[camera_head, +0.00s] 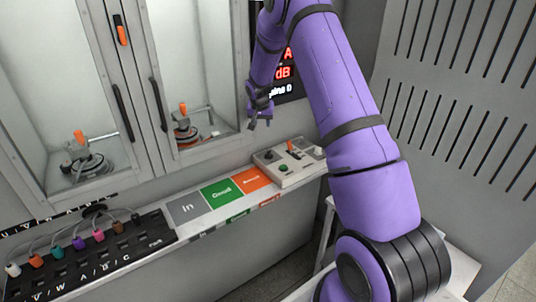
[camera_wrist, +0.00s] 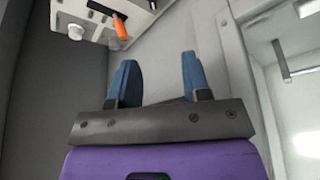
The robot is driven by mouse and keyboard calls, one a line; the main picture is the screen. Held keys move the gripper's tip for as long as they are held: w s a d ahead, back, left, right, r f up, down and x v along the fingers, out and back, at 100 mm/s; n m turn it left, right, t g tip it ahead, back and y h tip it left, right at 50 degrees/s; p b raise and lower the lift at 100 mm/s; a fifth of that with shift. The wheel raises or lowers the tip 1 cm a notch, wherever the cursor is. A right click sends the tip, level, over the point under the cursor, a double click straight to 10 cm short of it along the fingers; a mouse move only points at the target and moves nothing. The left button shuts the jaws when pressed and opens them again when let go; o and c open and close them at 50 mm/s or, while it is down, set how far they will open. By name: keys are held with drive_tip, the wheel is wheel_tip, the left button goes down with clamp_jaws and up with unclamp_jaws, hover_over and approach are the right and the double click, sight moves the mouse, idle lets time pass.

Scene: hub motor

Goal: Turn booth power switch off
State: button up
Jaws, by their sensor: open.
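A light control box (camera_head: 301,174) sits at the right end of the ledge. It carries an orange-tipped lever (camera_head: 290,145), a green button (camera_head: 283,168) and a dark knob. No label marks the booth power switch legibly; the orange lever may be it. In the wrist view the orange lever (camera_wrist: 120,28) sticks out of the box (camera_wrist: 70,8) at the upper left, beside a white knob (camera_wrist: 76,32). My gripper (camera_head: 260,112) is in the air above and left of the box, apart from it. Its blue fingers (camera_wrist: 158,78) are spread and empty.
Glass booth doors with handles (camera_head: 123,112) stand behind the ledge. A red-lettered display (camera_head: 283,72) is on the wall behind my arm. Grey, green (camera_head: 222,192) and orange marked areas lie left of the box. A black rack (camera_head: 85,255) with coloured plugs is further left.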

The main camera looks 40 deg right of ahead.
approach(268, 153)
drive_tip(key=shift+m, duration=0.4)
drive_tip(key=x, duration=0.9)
drive_tip(key=shift+d+f, duration=0.1)
drive_tip(key=shift+f, duration=0.1)
drive_tip(key=shift+c, duration=0.4)
clamp_jaws()
